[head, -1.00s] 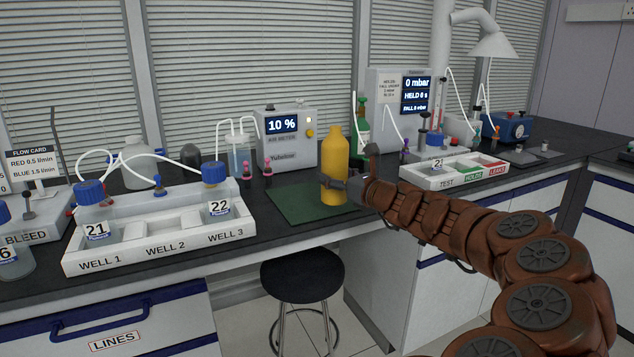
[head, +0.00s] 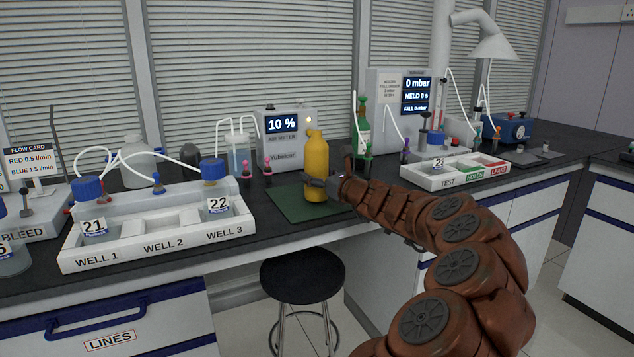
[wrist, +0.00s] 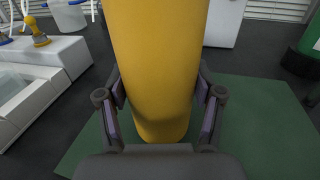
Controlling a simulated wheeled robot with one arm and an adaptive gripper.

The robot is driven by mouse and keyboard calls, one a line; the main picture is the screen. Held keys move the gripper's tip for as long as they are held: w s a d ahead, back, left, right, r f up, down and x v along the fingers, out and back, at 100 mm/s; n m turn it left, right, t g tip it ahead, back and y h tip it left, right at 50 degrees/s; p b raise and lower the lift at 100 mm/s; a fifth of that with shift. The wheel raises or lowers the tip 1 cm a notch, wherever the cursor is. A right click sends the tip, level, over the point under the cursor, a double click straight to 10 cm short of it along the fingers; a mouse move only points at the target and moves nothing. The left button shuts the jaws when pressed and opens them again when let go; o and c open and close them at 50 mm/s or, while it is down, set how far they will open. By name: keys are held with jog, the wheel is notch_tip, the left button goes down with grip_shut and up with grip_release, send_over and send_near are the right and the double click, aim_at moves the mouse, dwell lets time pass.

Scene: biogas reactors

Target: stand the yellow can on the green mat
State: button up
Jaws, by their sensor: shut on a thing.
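The yellow can (head: 316,160) is upright over the green mat (head: 285,205), near the mat's middle in the head view. My gripper (head: 322,184) is shut on the can's lower part, coming from the right. In the wrist view the can (wrist: 158,70) fills the middle, with a finger pressed on each side of it. The mat (wrist: 255,125) spreads below and to the right. I cannot tell whether the can's base touches the mat or hangs just above it.
The white well rack (head: 160,240) stands left of the mat. The ABI meter (head: 284,140) is behind it. A green bottle (head: 361,125) stands behind and to the right. The test tray (head: 455,172) is further right. A black stool (head: 302,275) stands below the bench's front edge.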

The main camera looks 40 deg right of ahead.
jog(key=shift+f, duration=0.35)
jog(key=shift+f, duration=0.1)
jog(key=o, duration=1.4)
jog(key=shift+s, duration=0.25)
jog(key=s, duration=0.3)
jog(key=s+p, duration=0.1)
jog(key=s, duration=0.3)
jog(key=s+a, duration=0.1)
jog(key=s, duration=0.3)
jog(key=shift+s+a, duration=0.1)
jog(key=shift+s, duration=0.15)
